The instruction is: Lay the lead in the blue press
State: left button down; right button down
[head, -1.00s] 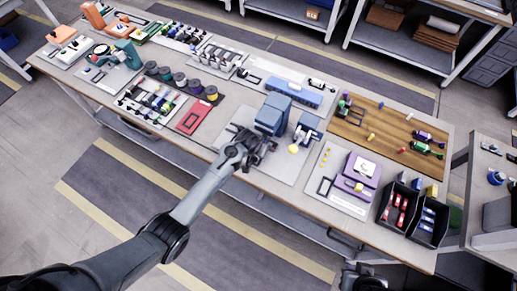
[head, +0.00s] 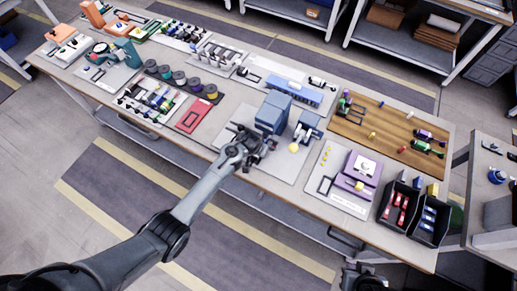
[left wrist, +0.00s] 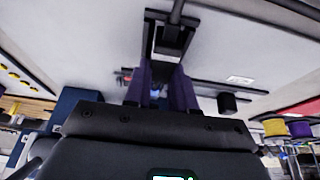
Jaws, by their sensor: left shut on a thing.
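The blue press (head: 274,113) stands in the middle of the bench on a pale grey mat, with a second blue block (head: 308,124) and a yellow ball-shaped part at its right. My left gripper (head: 250,138) is low over the mat's near left part, left of and in front of the press. In the left wrist view its fingers (left wrist: 163,80) are shut on a thin dark thing, which I take to be the lead; its shape is mostly hidden. A short black cylinder (left wrist: 228,103) and thin dark lines show beside the fingers.
A red tray (head: 193,117) and a row of spools (head: 181,82) lie left of the mat. A purple device (head: 361,170) and black bins (head: 398,206) stand at the right. A wooden board (head: 385,130) with small parts is behind them.

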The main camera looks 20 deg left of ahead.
pick_arm(q)
jog(key=c, duration=0.9)
grip_release()
jog(key=shift+o, duration=0.2)
jog(key=shift+s+r, duration=0.15)
jog(key=shift+r, duration=0.45)
jog(key=p+v, duration=0.2)
jog(key=v, duration=0.7)
jog(key=shift+r, duration=0.25)
jog(key=shift+s, duration=0.15)
